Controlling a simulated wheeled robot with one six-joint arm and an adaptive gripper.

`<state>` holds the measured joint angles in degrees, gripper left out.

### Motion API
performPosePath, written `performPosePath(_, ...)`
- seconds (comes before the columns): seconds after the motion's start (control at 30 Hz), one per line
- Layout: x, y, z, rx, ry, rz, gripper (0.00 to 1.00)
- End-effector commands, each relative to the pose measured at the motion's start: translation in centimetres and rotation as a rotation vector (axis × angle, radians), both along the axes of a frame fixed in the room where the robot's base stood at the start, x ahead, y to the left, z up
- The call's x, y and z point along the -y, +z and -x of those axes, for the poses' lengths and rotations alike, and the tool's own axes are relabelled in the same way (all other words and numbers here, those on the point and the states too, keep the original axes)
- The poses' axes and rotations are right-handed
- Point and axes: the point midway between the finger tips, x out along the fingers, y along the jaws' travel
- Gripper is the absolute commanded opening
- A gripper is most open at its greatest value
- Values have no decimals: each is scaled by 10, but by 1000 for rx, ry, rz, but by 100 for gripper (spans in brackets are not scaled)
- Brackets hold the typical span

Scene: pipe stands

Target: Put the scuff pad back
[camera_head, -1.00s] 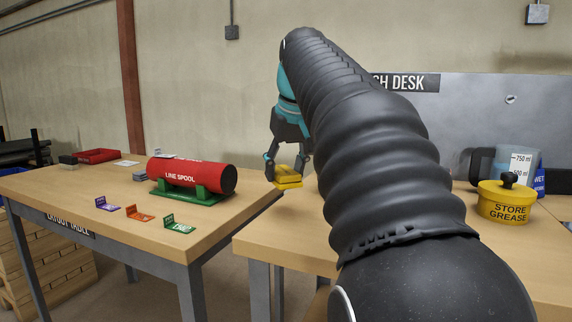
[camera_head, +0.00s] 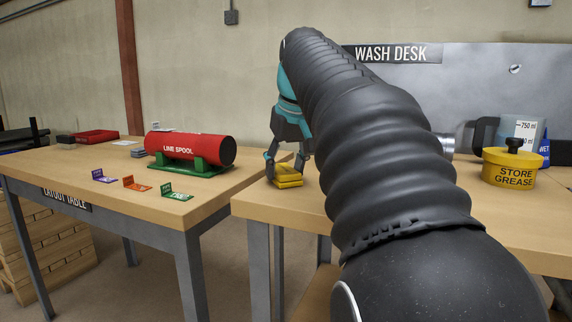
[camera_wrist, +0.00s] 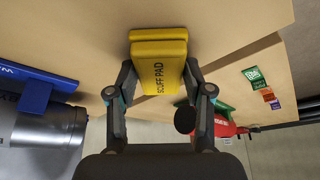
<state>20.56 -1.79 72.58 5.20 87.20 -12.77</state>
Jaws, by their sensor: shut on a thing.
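The yellow scuff pad (camera_head: 287,178) is held at the left end of the wash desk (camera_head: 268,203), low by the desk top. I cannot tell whether it touches the wood. My gripper (camera_head: 289,167) points down with its fingers closed on the pad. In the wrist view, the pad (camera_wrist: 158,75) shows its "SCUFF PAD" lettering between the two fingers of my gripper (camera_wrist: 158,85). A second yellow strip lies along its far edge; I cannot tell whether it is part of the pad.
The layout table (camera_head: 60,170) stands left, across a gap, with a red line spool (camera_head: 190,148) on a green cradle and purple, orange and green tags (camera_head: 136,184). A yellow store grease tub (camera_head: 514,168) and a measuring jug (camera_head: 522,132) stand right on the wash desk. My arm hides the desk's middle.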

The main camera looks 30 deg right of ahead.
Motion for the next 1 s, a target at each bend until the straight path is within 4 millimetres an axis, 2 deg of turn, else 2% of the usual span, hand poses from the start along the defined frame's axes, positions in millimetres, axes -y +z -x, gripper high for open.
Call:
performPosePath(0.5, 0, -2, 0, 0, 0, 0, 0)
performPosePath(0.53, 0, -1, 0, 0, 0, 0, 56)
performPosePath(1.0, 0, -1, 0, 0, 0, 0, 57)
